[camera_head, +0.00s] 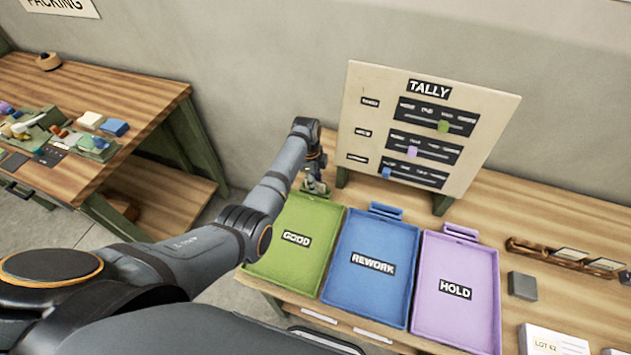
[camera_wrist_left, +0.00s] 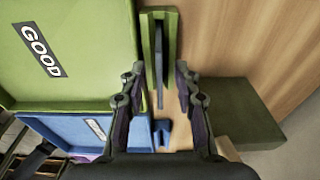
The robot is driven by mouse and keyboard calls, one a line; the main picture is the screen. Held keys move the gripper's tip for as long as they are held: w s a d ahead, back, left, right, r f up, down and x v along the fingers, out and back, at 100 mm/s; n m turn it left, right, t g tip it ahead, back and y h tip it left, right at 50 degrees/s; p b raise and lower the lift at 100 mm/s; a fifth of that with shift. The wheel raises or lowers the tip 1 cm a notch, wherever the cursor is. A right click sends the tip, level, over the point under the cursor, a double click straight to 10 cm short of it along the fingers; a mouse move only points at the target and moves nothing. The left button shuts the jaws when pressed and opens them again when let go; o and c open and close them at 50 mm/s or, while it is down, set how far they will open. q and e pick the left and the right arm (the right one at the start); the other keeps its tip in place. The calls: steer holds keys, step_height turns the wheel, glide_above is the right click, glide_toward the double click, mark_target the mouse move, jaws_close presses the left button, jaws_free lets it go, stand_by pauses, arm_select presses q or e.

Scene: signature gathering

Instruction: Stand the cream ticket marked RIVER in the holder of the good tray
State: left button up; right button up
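The green good tray (camera_head: 290,255) lies on the table at the left of three trays. Its green holder (camera_wrist_left: 173,45) is at its back edge in the left wrist view. A thin upright piece (camera_wrist_left: 159,85), seen edge-on, stands at the holder's slot; its face and any RIVER marking are hidden, so I cannot confirm it is the cream ticket. My left gripper (camera_wrist_left: 159,72) is open over the holder, with a finger on each side of the thin piece and gaps between. In the head view the left gripper (camera_head: 315,178) is small at the holder. My right gripper is not in view.
The tally board (camera_head: 385,110) stands close behind the trays; its dark green foot (camera_wrist_left: 240,112) is right of my gripper in the wrist view. The blue rework tray (camera_head: 365,300) and purple hold tray (camera_head: 457,315) lie alongside. A wooden rack (camera_head: 570,258) is at the right.

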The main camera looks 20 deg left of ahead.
arm_select(q)
steer(key=shift+r, duration=0.1)
step_height(320, 180, up, 12)
steer(key=a, duration=0.1)
steer(key=shift+a, duration=0.2)
steer(key=shift+f, duration=0.2)
